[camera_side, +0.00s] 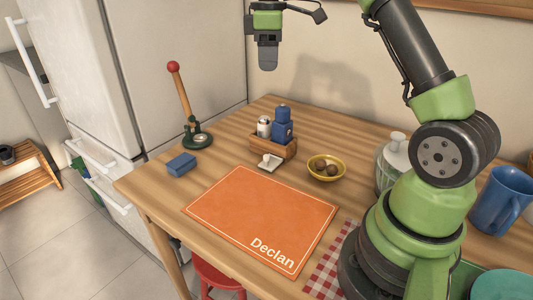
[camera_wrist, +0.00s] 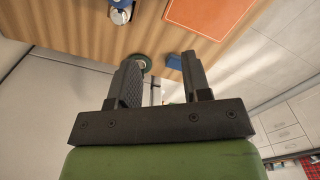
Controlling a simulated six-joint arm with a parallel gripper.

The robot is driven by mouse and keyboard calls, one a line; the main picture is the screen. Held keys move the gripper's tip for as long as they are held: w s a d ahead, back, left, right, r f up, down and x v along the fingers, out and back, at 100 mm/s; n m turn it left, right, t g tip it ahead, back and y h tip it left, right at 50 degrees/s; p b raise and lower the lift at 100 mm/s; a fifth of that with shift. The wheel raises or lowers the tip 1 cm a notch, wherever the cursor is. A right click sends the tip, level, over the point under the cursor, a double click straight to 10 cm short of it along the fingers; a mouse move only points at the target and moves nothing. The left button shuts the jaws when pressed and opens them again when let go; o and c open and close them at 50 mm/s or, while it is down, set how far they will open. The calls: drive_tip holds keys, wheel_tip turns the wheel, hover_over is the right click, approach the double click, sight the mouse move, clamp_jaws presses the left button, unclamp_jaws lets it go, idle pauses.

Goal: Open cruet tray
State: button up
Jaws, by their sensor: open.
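The cruet tray (camera_side: 288,151) is a small wooden box near the back of the table. A white shaker (camera_side: 264,127) and a blue bottle-like container (camera_side: 282,126) stand in it. A small pale piece (camera_side: 269,163) with a raised bump sits at its front; I cannot tell whether it is joined to the tray. My gripper (camera_side: 268,68) is raised in the air above and behind the tray, pointing down, touching nothing. In the wrist view my gripper (camera_wrist: 162,78) has its two fingers apart and empty. The tray is not clearly seen there.
Left of the tray are a red-knobbed wooden lever on a green base (camera_side: 197,139) and a blue block (camera_side: 182,164). A yellow bowl (camera_side: 326,168) with brown balls is to its right. An orange mat (camera_side: 262,215) lies in front. A white fridge (camera_side: 180,70) borders the left.

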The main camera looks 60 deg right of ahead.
sight(266, 156)
drive_tip(key=f+n, duration=0.1)
drive_tip(key=f, duration=1.5)
drive_tip(key=a+f+n, duration=0.1)
drive_tip(key=f, duration=0.7)
drive_tip(key=shift+s+f+n, duration=0.1)
drive_tip(key=shift+n, duration=0.2)
drive_tip(key=shift+c, duration=0.3)
clamp_jaws()
